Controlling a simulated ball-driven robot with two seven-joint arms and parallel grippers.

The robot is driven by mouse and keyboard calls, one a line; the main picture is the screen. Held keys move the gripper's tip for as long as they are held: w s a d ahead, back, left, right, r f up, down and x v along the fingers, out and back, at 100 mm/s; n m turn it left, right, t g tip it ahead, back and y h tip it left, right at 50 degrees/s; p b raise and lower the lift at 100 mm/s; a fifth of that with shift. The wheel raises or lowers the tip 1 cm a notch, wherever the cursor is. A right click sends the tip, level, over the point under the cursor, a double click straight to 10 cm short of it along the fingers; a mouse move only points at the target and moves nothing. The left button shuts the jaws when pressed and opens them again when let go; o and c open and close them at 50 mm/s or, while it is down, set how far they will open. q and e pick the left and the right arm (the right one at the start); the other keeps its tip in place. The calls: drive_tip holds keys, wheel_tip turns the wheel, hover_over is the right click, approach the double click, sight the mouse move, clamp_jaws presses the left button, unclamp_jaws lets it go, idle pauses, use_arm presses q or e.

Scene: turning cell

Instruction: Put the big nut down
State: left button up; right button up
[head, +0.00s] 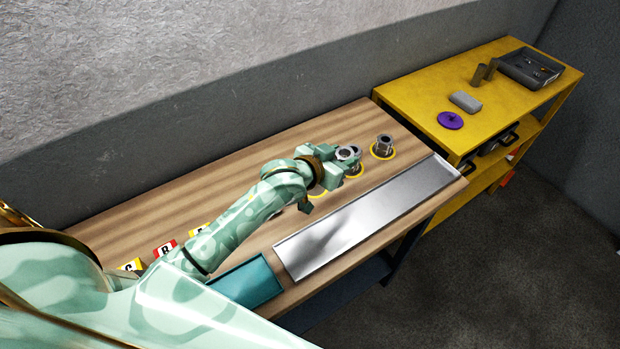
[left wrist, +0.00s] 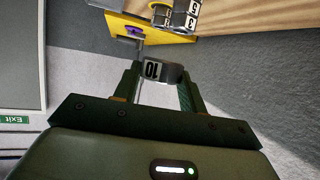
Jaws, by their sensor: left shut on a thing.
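A grey metal nut (head: 345,153) is between the jaws of my left gripper (head: 331,168), above the wooden bench. Another metal nut (head: 384,144) stands on a yellow ring at the bench's right part. A further grey part shows just behind the held nut, partly hidden. My right gripper is not in view.
A shiny metal tray (head: 365,218) lies along the bench's front edge, beside a teal tray (head: 247,283). Letter cards, such as a red one (head: 165,248), stand at left. A yellow shelf (head: 500,85) at right holds a purple disc (head: 450,120), a grey block (head: 466,101) and a dark bin (head: 530,68).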

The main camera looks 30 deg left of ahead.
use_arm(q)
drive_tip(key=a+f+b, duration=0.1)
drive_tip(key=a+f, duration=0.2)
drive_tip(key=s+a+f, duration=0.1)
drive_tip(key=a+f, duration=0.2)
drive_tip(key=shift+s+b, duration=0.15)
drive_tip(key=shift+b, duration=0.2)
drive_tip(key=f, duration=0.1)
drive_tip(key=a+f+b, duration=0.1)
drive_tip(key=f, duration=0.1)
drive_tip(key=shift+s+f, duration=0.15)
drive_tip(key=shift+f, duration=0.15)
drive_tip(key=shift+d+f, duration=0.1)
